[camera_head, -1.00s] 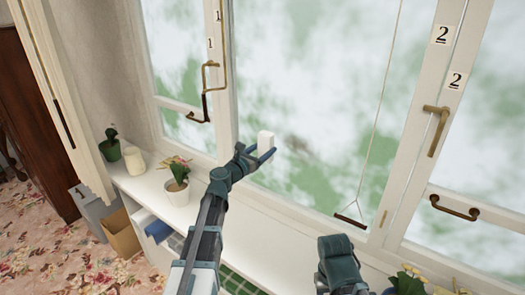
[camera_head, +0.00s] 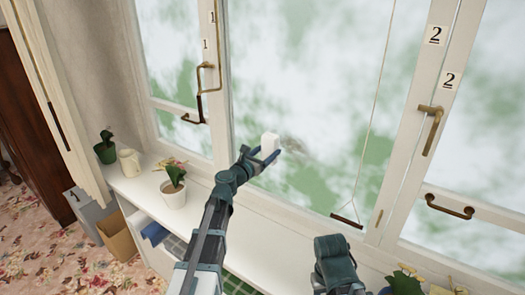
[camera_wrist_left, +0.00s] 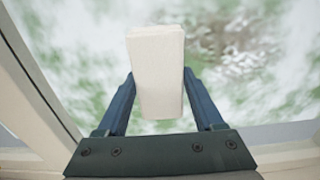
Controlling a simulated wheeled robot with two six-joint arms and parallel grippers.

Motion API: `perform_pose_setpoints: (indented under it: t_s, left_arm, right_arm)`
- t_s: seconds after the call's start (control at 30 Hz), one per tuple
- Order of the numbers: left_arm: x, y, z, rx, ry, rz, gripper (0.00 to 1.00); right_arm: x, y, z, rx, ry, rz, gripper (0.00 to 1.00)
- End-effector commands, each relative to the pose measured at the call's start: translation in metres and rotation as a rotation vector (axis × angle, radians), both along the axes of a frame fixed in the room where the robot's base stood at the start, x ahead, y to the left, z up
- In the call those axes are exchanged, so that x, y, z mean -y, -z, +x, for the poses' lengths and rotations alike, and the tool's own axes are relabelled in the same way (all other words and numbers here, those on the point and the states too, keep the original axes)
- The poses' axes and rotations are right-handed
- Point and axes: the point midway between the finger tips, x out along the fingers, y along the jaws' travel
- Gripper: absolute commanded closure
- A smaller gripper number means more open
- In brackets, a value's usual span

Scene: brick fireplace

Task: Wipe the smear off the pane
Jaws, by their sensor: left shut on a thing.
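My left gripper (camera_head: 265,155) is shut on a white block-shaped wiper (camera_head: 270,143), held up in front of the middle pane (camera_head: 315,70). The block also shows upright between the blue fingers in the left wrist view (camera_wrist_left: 156,75). The smear (camera_head: 295,146) is a grey-brown patch low on the pane, just right of the block. In the left wrist view the smear (camera_wrist_left: 225,38) lies up and right of the block. I cannot tell whether the block touches the glass. A dark part of my right arm shows at the bottom, but its fingertips do not show.
A white sill (camera_head: 240,220) runs below the windows. A flowerpot (camera_head: 173,190), a cream jar (camera_head: 130,163) and a dark green pot (camera_head: 105,150) stand on it at left. Yellow flowers (camera_head: 405,280) are at bottom right.

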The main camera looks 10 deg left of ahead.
Motion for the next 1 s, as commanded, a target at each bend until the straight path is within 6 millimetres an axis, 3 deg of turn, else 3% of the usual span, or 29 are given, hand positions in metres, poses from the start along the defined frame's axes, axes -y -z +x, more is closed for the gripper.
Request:
perform_pose_setpoints:
  t_s: [0.37, 0.77, 1.0]
  left_arm:
    - [0.009, 0.0, -0.003, 0.0, 0.0, 0.0, 0.76]
    - [0.039, 0.0, -0.011, 0.0, 0.003, 0.0, 0.76]
    - [0.042, 0.0, -0.011, 0.0, 0.003, -0.001, 0.76]
  right_arm:
    - [0.0, 0.0, 0.0, 0.0, 0.0, 0.0, 0.5]
    - [0.0, 0.0, 0.0, 0.0, 0.0, 0.0, 0.5]
    - [0.0, 0.0, 0.0, 0.0, 0.0, 0.0, 0.5]
